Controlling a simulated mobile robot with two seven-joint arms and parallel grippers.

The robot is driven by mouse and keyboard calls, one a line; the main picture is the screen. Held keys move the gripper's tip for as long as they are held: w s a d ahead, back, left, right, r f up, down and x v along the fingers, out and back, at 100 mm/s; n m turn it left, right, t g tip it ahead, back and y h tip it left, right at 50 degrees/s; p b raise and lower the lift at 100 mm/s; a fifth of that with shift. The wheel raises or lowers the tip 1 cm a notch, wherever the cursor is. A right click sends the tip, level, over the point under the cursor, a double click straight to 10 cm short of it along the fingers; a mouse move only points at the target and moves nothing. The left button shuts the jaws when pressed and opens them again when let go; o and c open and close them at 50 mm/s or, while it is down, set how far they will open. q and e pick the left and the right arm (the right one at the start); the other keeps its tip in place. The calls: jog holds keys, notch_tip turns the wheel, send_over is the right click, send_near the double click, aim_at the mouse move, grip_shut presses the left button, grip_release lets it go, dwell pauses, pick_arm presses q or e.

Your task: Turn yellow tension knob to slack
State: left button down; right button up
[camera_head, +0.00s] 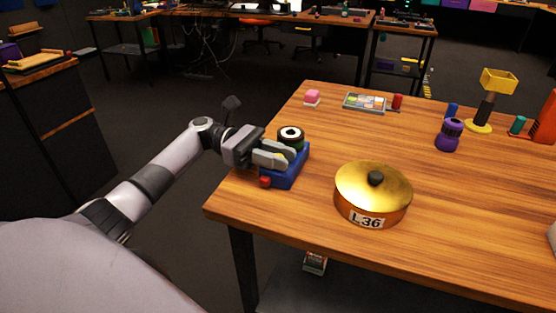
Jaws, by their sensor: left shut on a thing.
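The trackball panel (289,178) is a small blue block near the left edge of the wooden table. A dark round part with a white ring (291,134) sits at its top. A red button (265,182) shows at its front left. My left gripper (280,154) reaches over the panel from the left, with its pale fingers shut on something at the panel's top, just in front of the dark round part. The yellow tension knob is not clearly visible; the fingers appear to cover it. Its setting cannot be read. My right gripper is not in view.
A gold lidded pot (372,195) labelled L36 stands right of the panel. The table's left edge is close to the panel.

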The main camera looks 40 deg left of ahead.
pick_arm(q)
jog(key=shift+m+g+b, duration=0.3)
jog(key=shift+m+g, duration=0.5)
jog(key=shift+g, duration=0.5)
jog(key=c, duration=1)
grip_release()
jog(key=shift+c, duration=0.2)
jog(key=shift+w+a+b, duration=0.1)
jog(key=shift+a+b, duration=0.6)
jog(key=shift+a, duration=2.9)
